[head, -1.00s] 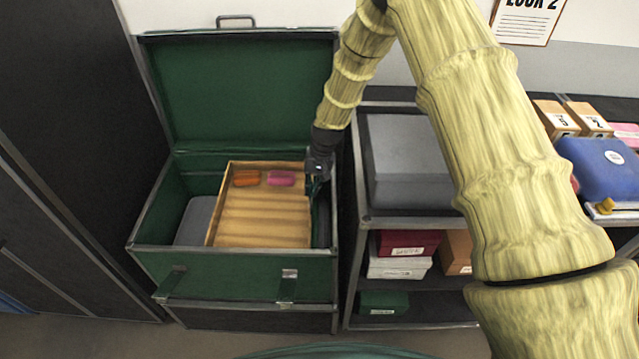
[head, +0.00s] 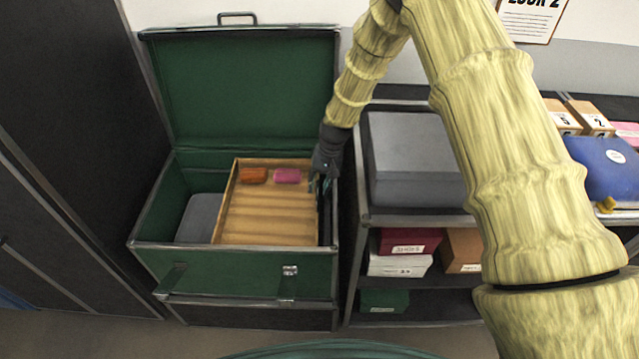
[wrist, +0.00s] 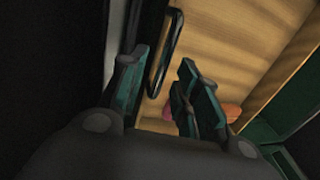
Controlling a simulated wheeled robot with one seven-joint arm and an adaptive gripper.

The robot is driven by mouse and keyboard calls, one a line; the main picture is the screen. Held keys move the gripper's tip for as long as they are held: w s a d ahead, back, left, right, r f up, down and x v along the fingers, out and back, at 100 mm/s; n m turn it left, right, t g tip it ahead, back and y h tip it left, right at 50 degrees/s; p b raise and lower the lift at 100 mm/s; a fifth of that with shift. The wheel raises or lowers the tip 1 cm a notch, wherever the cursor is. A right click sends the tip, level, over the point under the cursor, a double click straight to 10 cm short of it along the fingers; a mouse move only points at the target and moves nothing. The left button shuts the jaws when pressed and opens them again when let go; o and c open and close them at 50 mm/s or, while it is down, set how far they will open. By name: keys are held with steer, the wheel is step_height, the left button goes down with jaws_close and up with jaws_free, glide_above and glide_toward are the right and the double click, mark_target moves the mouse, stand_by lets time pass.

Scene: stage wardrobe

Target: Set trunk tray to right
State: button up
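The wooden trunk tray (head: 268,220) sits inside the open green trunk (head: 232,262), over its right part, with a gap at its left. An orange item (head: 253,175) and a pink item (head: 287,175) lie at its back end. My gripper (head: 322,186) is at the tray's right edge, inside the trunk's right wall. In the wrist view my gripper (wrist: 160,88) has its fingers apart. A dark loop handle (wrist: 166,52) on the tray's side (wrist: 225,50) shows between and beyond them. I cannot tell whether the fingers touch it.
A grey box (head: 200,218) lies in the trunk's left part. The raised lid (head: 250,90) stands behind. A dark shelf unit (head: 420,220) with a grey case (head: 410,160) stands close at right. A dark cabinet (head: 75,150) stands at left.

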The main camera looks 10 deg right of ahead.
step_height(320, 180, up, 12)
steer(key=d, duration=0.2)
steer(key=shift+s+d+f, duration=0.15)
steer(key=shift+s, duration=0.1)
stand_by(0.4)
